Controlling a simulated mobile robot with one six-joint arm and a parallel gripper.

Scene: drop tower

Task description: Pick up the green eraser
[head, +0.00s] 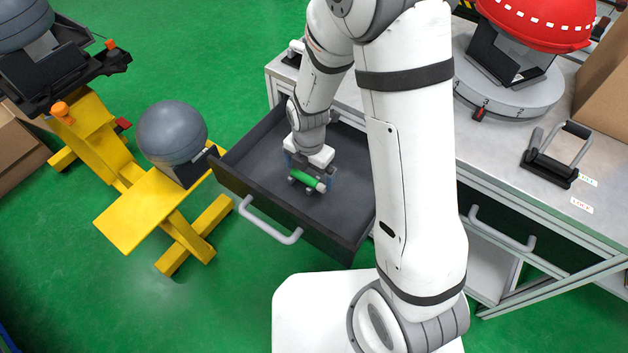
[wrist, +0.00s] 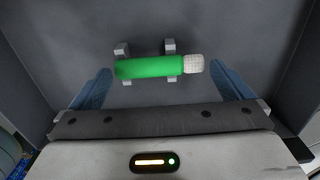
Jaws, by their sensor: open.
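The green eraser (head: 307,179) lies in an open dark drawer (head: 236,181). It is a green cylinder with a white, textured end on the right. In the wrist view the eraser (wrist: 150,67) rests on small grey holders (wrist: 169,47) fixed to the drawer floor. My gripper (head: 309,172) is down inside the drawer at the eraser. In the wrist view its blue fingers are wide apart, one near each end of the eraser, and my gripper (wrist: 161,88) is open and empty. The fingers do not visibly touch the eraser.
The drawer walls surround my gripper. A metal workbench (head: 500,135) on the right bears a red dome (head: 535,22) and a black-handled bracket (head: 556,155). A yellow stand (head: 135,215) with a grey sphere (head: 172,133) is left of the drawer. Green floor (head: 225,60) is clear behind.

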